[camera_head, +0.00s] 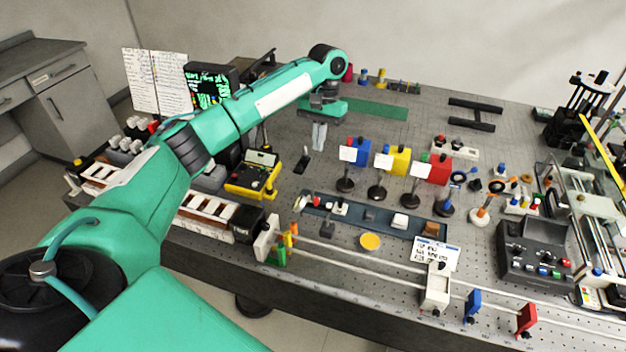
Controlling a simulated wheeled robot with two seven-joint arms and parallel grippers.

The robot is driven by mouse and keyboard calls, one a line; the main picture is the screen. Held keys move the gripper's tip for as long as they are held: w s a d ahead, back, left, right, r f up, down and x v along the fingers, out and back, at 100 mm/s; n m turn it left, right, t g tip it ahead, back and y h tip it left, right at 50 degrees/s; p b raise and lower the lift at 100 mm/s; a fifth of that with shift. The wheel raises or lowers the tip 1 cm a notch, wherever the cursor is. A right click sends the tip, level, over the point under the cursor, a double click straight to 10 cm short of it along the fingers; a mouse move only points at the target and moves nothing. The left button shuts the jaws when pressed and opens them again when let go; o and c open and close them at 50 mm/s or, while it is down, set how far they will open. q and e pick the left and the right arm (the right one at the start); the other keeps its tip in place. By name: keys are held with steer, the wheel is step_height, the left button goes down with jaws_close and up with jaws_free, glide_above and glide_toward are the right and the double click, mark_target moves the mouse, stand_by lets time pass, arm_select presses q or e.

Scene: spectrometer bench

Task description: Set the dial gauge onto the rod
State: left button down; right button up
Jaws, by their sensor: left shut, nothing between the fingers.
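My left arm reaches in from the left across the bench. My left gripper (319,146) points down over the middle of the bench, its fingers together with nothing between them. No dial gauge can be told for certain at this size. A round yellow disc (370,242) lies near the front edge, well in front of the gripper. Long pale rods (350,257) run along the front edge, but I cannot tell whether one is the task's rod. My right gripper is not in view.
Blue (360,150), yellow (397,160) and red (438,169) blocks stand right of the gripper, behind card-topped stands. A yellow instrument case (254,175) is to its left. A dark control box (535,252) sits at right. The back middle of the bench is fairly clear.

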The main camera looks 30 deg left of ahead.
mark_target(312, 208)
arm_select(q)
steer(key=s+f+p, duration=0.4)
steer(key=s+f, duration=0.2)
steer(key=f, duration=0.4)
steer(key=shift+d+f+p, duration=0.3)
steer(key=shift+d+p, duration=0.05)
steer(key=shift+d, duration=0.1)
